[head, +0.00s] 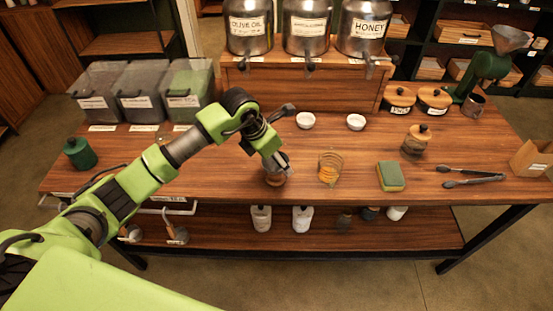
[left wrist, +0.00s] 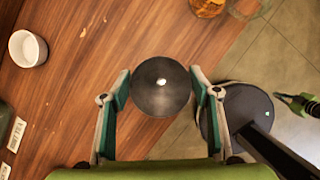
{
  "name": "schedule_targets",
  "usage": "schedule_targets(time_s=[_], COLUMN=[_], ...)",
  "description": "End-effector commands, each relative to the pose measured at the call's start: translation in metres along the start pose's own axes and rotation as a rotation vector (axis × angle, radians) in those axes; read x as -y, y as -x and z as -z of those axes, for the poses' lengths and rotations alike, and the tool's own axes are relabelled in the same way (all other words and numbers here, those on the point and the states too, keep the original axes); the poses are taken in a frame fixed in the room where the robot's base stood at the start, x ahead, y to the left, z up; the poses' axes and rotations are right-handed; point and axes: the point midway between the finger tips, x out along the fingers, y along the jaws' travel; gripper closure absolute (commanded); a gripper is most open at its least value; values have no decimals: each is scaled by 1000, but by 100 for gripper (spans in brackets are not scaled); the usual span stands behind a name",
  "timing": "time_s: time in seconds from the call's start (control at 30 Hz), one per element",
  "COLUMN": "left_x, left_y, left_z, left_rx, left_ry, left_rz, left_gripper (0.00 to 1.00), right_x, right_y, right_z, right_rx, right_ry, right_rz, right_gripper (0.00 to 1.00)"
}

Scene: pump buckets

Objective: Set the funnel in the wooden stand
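My left gripper (head: 278,163) is over the front part of the table, its fingers pointing down. In the left wrist view its two fingertips (left wrist: 161,80) flank a dark round piece (left wrist: 161,96) with a pale spot in its centre. The fingers seem close to its rim, but I cannot tell whether they press on it. In the head view a small brown round thing (head: 276,180) shows under the gripper, partly hidden by it. I cannot tell for sure whether these are the funnel and the wooden stand. My right gripper is not clearly in view.
An amber ringed thing (head: 329,169) stands just right of the gripper. Two white bowls (head: 305,120) (head: 355,122) are behind. The table left of the gripper has free room.

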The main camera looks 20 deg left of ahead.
Motion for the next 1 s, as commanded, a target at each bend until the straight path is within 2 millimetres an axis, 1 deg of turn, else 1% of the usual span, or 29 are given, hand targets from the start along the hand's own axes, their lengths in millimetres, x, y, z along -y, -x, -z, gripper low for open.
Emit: schedule_targets(time_s=[0.33, 0.47, 0.57, 0.8, 0.9, 1.0], left_x=[0, 0, -1, -2, -1, -1], left_y=[0, 7, 22, 74, 93, 107], left_z=[0, -1, -1, -1, -1, -1], left_rx=[0, 2, 3, 3, 2, 2], left_ry=[0, -1, -1, -2, -2, -1], left_rz=[0, -1, -2, -4, -3, -2], left_gripper=[30, 30, 30, 30, 30, 30], right_x=[-4, -4, -3, -1, -1, -1], right_y=[0, 0, 0, 0, 0, 0], right_z=[0, 0, 0, 0, 0, 0], right_rx=[0, 0, 0, 0, 0, 0], right_ry=[1, 2, 1, 1, 1, 1], right_rz=[-4, -4, -3, -1, -1, -1], right_gripper=[100, 100, 100, 100, 100, 100])
